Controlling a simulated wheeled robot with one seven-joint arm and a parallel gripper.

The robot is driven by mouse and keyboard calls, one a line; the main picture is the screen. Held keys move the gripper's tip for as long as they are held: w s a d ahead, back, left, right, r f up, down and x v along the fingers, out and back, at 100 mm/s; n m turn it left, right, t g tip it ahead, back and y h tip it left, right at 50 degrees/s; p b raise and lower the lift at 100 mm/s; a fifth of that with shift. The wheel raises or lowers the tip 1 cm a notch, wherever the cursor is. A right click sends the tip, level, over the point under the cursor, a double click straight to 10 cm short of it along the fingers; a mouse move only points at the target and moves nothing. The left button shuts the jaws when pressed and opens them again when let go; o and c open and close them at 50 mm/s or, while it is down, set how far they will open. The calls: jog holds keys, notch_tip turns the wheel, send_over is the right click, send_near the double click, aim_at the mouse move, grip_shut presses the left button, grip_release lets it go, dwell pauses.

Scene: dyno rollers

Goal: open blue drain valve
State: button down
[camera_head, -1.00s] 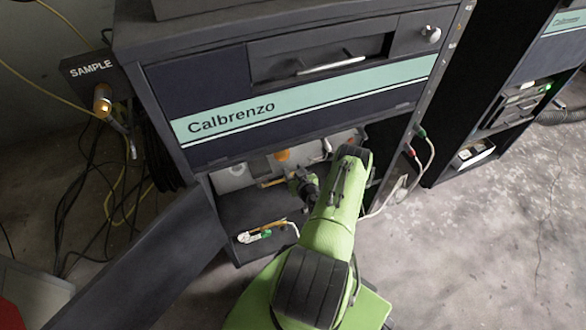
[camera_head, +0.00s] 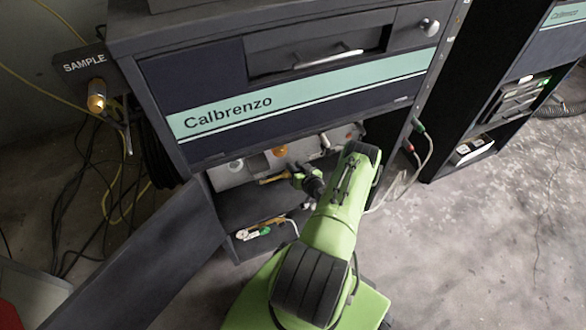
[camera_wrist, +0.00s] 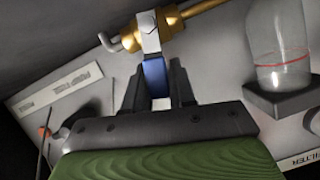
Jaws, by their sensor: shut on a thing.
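The blue drain valve's lever (camera_wrist: 154,76) shows in the wrist view, hanging from a metal piece on a brass valve body (camera_wrist: 178,22) with a pipe. My gripper (camera_wrist: 154,88) is shut on the blue lever, one dark finger on each side of it. In the head view, my gripper (camera_head: 297,176) reaches into the open lower bay of the Calbrenzo cabinet, near a brass pipe (camera_head: 273,180). The lever itself cannot be made out there, as my arm and gripper cover that spot.
A clear bowl (camera_wrist: 277,40) with a red line stands right of the valve in the wrist view. The cabinet door (camera_head: 150,262) hangs open at the left.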

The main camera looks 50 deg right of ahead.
jog(key=d+m, duration=0.1)
jog(key=s+d+f+m+t+y, duration=0.1)
jog(key=m, duration=0.1)
jog(key=shift+y, duration=0.3)
jog(key=shift+s+d+f+m+t+y, duration=0.25)
jog(key=shift+f+m+t, duration=0.15)
jog(key=shift+m, duration=0.4)
jog(key=shift+s+d+f+m+t+y, duration=0.15)
jog(key=shift+d+f+m+t+y, duration=0.1)
jog(key=shift+m+t, duration=0.4)
jog(key=shift+m, duration=0.25)
jog(key=c, duration=1)
grip_release()
jog(key=p+v, duration=0.3)
jog(key=v, duration=1.2)
jog(key=shift+s+r, duration=0.1)
jog(key=shift+s, duration=0.25)
